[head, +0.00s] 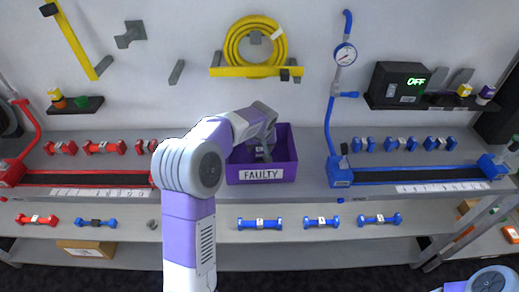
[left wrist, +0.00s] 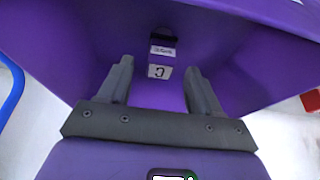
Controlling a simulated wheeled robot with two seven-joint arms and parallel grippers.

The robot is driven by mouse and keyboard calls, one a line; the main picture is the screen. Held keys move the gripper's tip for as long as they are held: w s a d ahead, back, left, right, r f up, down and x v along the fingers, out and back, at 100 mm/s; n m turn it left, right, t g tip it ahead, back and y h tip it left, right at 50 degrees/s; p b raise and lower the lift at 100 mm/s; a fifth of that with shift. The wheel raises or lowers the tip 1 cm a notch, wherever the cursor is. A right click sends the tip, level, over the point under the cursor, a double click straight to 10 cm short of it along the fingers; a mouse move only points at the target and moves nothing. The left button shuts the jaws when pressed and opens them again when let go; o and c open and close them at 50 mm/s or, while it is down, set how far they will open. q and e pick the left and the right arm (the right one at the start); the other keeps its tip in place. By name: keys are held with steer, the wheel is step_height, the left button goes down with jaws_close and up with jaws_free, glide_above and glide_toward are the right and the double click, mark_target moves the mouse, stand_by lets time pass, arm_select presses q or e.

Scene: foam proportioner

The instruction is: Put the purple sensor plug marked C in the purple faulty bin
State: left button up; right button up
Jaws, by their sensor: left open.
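The purple bin (head: 287,172) labelled FAULTY stands on the bench in the middle of the head view; its purple walls fill much of the left wrist view (left wrist: 235,45). My left gripper (head: 264,153) reaches down into the bin from above. In the left wrist view its two fingers (left wrist: 160,68) are apart. The purple sensor plug marked C (left wrist: 160,72) shows inside the bin, between and beyond the fingertips, with white labels and a dark end. I see no finger touching it. In the head view the arm and bin wall largely hide it. My right gripper is not in view.
A red track (head: 85,179) lies left of the bin, and a blue gauge stand (head: 340,178) with a blue track stands right. More parts lie on the lower shelf (head: 400,237). A yellow hose (head: 255,45) hangs above.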

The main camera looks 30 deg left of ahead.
arm_select(q)
steer(key=p+v, duration=0.1)
steer(key=v, duration=0.7)
steer(key=shift+s+r, duration=0.2)
steer(key=shift+r, duration=0.1)
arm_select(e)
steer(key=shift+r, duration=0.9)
arm_select(q)
steer(key=shift+d, duration=0.1)
